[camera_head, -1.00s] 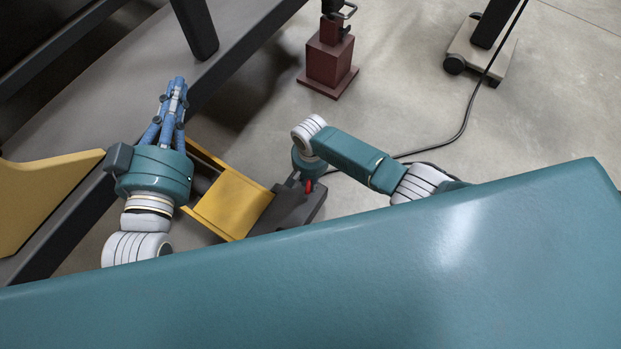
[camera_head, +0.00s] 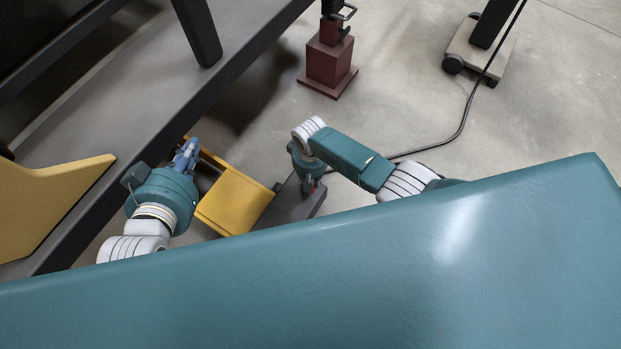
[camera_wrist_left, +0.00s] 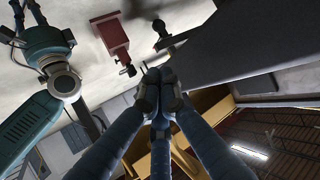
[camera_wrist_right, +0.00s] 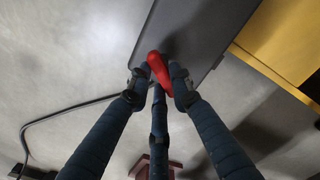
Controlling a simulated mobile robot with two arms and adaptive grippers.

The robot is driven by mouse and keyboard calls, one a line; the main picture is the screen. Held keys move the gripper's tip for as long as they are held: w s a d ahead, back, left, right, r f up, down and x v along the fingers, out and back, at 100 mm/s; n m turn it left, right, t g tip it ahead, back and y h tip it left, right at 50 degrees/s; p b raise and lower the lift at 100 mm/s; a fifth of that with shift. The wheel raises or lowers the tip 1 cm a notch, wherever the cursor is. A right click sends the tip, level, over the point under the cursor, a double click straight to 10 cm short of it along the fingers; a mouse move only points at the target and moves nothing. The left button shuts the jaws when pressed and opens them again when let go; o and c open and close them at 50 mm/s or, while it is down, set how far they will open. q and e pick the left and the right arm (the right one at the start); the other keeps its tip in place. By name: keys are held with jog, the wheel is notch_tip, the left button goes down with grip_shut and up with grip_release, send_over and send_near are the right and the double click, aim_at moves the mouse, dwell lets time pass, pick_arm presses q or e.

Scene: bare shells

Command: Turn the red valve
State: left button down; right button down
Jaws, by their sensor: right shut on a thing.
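The red valve (camera_wrist_right: 158,68) is an elongated red handle beside a dark grey box (camera_wrist_right: 190,30), seen in the right wrist view. Only a small red spot of it (camera_head: 313,186) shows in the head view, under my right wrist. My right gripper (camera_wrist_right: 160,82) has its blue fingers closed around the handle, with its rounded end showing between the tips. My left gripper (camera_head: 189,148) is away from the valve, to the left near the dark platform edge. In the left wrist view its fingertips (camera_wrist_left: 160,80) are together with nothing seen between them.
A yellow box (camera_head: 235,202) stands between my two grippers, joined to the grey box. A dark platform (camera_head: 130,120) with a yellow panel (camera_head: 55,205) runs along the left. A maroon pedestal (camera_head: 329,65) stands behind. A black cable (camera_head: 465,115) crosses the open floor at right.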

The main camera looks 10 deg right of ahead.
jog(key=n, duration=0.2)
jog(key=shift+n, duration=0.4)
pick_arm(q)
jog(key=shift+s+a+f+g, duration=0.25)
jog(key=shift+s+f+g, duration=0.3)
jog(key=shift+f, duration=0.25)
pick_arm(e)
jog(key=shift+a+n, duration=0.1)
jog(key=shift+n, duration=1.8)
jog(key=c, duration=1.5)
grip_release()
jog(key=shift+w, duration=0.1)
jog(key=shift+c, duration=0.2)
pick_arm(q)
jog(key=shift+s, duration=0.1)
pick_arm(e)
jog(key=shift+r, duration=0.15)
notch_tip(320, 180, up, 12)
pick_arm(q)
jog(key=shift+d, duration=0.1)
pick_arm(e)
jog(key=shift+f, duration=0.2)
